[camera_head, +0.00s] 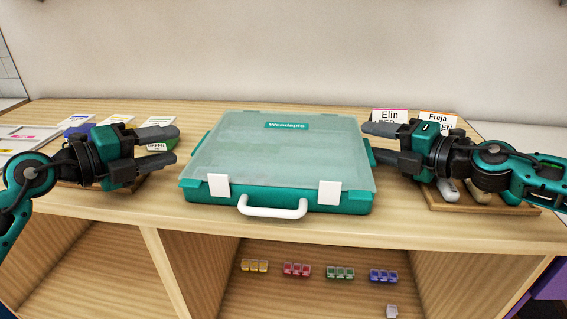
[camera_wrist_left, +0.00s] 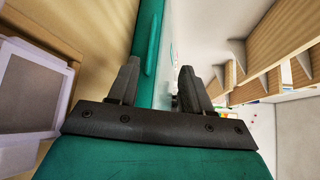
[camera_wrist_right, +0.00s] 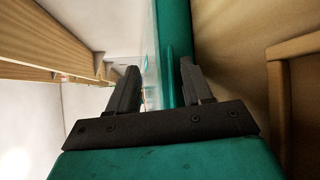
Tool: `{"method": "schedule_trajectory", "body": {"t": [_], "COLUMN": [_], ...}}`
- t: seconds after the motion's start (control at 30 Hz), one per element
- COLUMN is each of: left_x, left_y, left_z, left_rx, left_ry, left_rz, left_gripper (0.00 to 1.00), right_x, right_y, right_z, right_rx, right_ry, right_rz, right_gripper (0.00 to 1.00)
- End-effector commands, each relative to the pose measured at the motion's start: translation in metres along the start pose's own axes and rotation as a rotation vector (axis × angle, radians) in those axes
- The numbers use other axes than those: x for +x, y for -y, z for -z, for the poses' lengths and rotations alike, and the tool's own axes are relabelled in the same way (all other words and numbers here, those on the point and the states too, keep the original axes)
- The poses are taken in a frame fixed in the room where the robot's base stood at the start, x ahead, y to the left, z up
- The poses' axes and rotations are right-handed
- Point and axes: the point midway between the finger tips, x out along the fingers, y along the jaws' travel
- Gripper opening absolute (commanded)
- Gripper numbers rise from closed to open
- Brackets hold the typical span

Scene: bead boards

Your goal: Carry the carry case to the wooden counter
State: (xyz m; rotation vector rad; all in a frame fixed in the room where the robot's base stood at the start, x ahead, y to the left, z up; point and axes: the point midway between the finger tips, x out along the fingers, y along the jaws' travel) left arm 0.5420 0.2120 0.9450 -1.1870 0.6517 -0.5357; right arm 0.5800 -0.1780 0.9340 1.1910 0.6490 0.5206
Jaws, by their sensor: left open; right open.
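The carry case (camera_head: 285,160) is a flat teal box with a frosted lid, white latches and a white front handle (camera_head: 272,207). It lies closed on a wooden counter top (camera_head: 205,225). My left gripper (camera_head: 176,146) is open beside its left side, apart from it in the head view. My right gripper (camera_head: 366,143) is open at its right side, close to the edge. The case's teal side shows between the fingers in the left wrist view (camera_wrist_left: 150,65) and in the right wrist view (camera_wrist_right: 172,45). Whether any finger touches it I cannot tell.
A wooden tray (camera_head: 480,207) lies under my right arm. Small cards lie behind my left gripper. Several coloured bead boxes (camera_head: 297,269) sit on the shelf below.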

Motion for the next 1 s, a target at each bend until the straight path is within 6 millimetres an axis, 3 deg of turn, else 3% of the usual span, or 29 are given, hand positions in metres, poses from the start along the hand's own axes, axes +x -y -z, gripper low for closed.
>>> {"method": "schedule_trajectory", "body": {"t": [0.2, 0.37, 0.8, 1.0], "left_x": [-0.023, -0.027, -0.027, -0.027], "left_y": [0.0, 0.001, 0.001, 0.001], "left_z": [0.0, 0.001, 0.0, 0.0], "left_rx": [0.0, 0.001, 0.001, 0.001], "left_ry": [0.0, -0.001, -0.001, -0.001], "left_rz": [0.0, 0.001, 0.002, 0.002], "left_gripper": [0.49, 0.49, 0.49, 0.49], "right_x": [0.0, -0.007, -0.084, -0.107], "right_y": [0.0, 0.001, 0.002, 0.002], "right_z": [0.0, -0.001, 0.0, 0.0], "right_rx": [0.0, 0.001, 0.005, 0.005], "right_ry": [0.001, 0.002, 0.003, 0.002], "right_rz": [0.0, 0.001, 0.004, 0.003], "right_gripper": [0.5, 0.5, 0.5, 0.5]}}
